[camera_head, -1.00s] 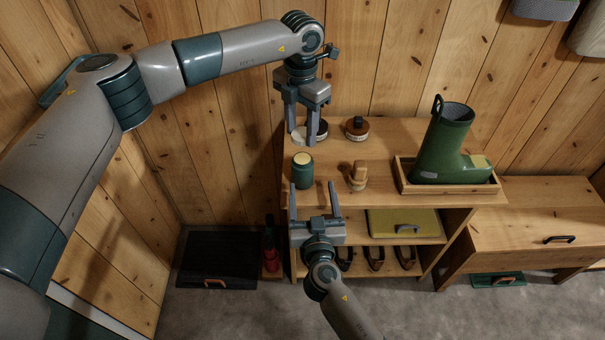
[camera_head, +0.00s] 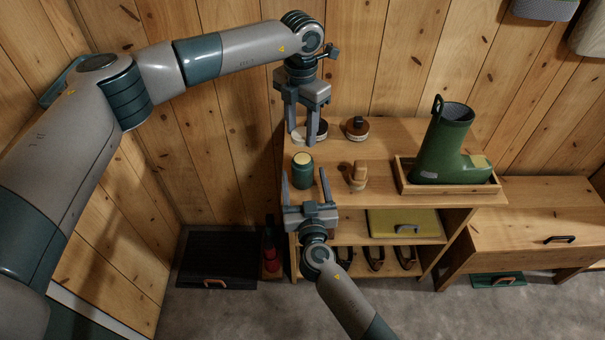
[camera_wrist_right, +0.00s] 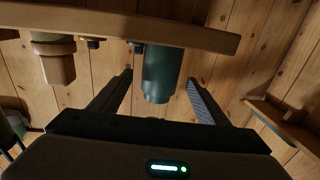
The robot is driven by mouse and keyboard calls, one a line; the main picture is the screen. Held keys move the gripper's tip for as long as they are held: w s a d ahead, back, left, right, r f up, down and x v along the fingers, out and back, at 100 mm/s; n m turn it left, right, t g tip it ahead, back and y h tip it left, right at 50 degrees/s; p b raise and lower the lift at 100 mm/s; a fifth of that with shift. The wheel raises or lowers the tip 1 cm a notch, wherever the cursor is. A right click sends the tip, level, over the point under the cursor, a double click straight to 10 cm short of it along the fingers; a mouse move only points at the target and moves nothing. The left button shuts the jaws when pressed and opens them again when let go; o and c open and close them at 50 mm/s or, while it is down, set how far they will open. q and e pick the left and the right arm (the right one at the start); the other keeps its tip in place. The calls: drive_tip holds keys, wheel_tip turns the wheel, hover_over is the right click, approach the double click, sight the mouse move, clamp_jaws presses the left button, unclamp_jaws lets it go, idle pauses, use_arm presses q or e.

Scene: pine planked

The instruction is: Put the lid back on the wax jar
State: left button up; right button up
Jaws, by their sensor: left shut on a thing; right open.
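The wax jar (camera_head: 302,175) is a dark green cylinder with a pale yellow top, upright near the left front of the shelf top. It also shows in the right wrist view (camera_wrist_right: 161,75). My right gripper (camera_head: 304,180) is open in front of the jar, its fingers to the left and right of it with gaps. The fingers also show in the right wrist view (camera_wrist_right: 160,82). My left gripper (camera_head: 302,138) points down behind the jar, shut on a pale disc, seemingly the lid (camera_head: 300,134). The fingers partly hide it.
Behind the left gripper is a dark and white round item (camera_head: 321,130), partly hidden. A dark-topped round item (camera_head: 357,128) and a wooden item (camera_head: 358,175) stand to the right. A green boot (camera_head: 443,150) stands in a wooden tray (camera_head: 447,189). Wood wall closes the back.

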drive_tip(key=w, duration=0.5)
drive_tip(key=w+a, duration=0.1)
drive_tip(key=w, duration=0.2)
drive_tip(key=c, duration=1.6)
use_arm(q)
hover_over(301, 159)
drive_tip(key=shift+f, duration=2.5)
drive_tip(key=shift+f, duration=0.1)
drive_tip(key=shift+f, duration=0.8)
drive_tip(key=shift+f, duration=0.55)
